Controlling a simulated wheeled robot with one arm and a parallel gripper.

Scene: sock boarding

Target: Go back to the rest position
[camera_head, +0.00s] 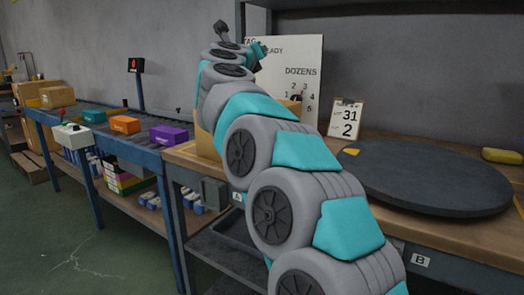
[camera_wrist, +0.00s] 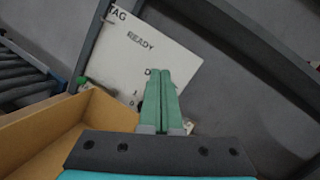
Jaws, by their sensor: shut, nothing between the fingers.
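My gripper (camera_wrist: 161,103) shows in the wrist view with its two green fingers pressed together and nothing between them. It points toward a white board (camera_wrist: 140,55) lettered TAG, READY and DOZENS. In the head view my grey and teal arm stretches up and away across the bench, and its far end is in front of the white board (camera_head: 292,62). An open cardboard box (camera_wrist: 62,128) lies below and left of the gripper in the wrist view.
A dark round turntable (camera_head: 425,178) lies on the wooden bench to the right, with a yellow object (camera_head: 502,156) behind it. A roller conveyor at left carries orange (camera_head: 125,124) and purple (camera_head: 169,135) boxes.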

